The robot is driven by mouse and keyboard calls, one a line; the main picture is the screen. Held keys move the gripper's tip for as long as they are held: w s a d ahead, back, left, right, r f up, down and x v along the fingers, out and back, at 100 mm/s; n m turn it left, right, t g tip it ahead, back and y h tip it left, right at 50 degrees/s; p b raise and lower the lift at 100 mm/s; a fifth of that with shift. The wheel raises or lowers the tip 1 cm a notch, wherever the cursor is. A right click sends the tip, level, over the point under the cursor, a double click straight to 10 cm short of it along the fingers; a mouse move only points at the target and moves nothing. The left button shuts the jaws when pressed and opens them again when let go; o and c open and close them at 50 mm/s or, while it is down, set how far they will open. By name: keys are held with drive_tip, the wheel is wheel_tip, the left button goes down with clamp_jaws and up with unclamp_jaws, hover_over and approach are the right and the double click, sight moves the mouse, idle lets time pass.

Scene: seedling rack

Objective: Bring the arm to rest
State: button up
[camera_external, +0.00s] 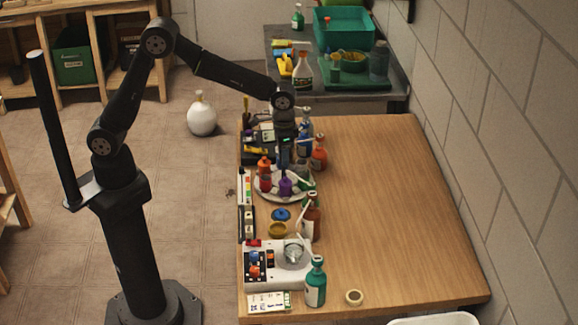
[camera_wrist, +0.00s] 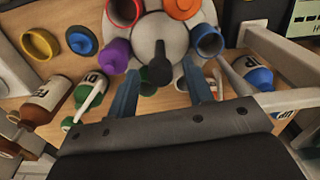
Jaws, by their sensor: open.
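My gripper (camera_external: 284,158) points down over the round white rack (camera_external: 270,196) on the wooden table. My arm reaches out from its column at the left, with the elbow raised. In the wrist view, the two blue fingers of my gripper (camera_wrist: 160,92) stand apart with nothing held between them. The rack's dark central knob (camera_wrist: 158,66) shows between and beyond the fingertips. A purple vial (camera_wrist: 115,54), a red one (camera_wrist: 124,10), an orange one (camera_wrist: 182,7) and a grey-blue one (camera_wrist: 206,42) sit around the rack. Whether the fingers touch anything is unclear.
Bottles stand close by: blue (camera_external: 305,130), orange-red (camera_external: 319,155), brown (camera_external: 311,222) and green (camera_external: 315,285). A white device (camera_external: 262,278) lies at the near end. A blue lid (camera_external: 281,214) lies near the rack. The table's right half (camera_external: 400,210) is clear up to the wall.

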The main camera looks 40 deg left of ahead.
drive_tip(key=n, duration=0.4)
drive_tip(key=shift+n, duration=0.4)
drive_tip(key=n, duration=0.3)
drive_tip(key=shift+r, duration=0.75)
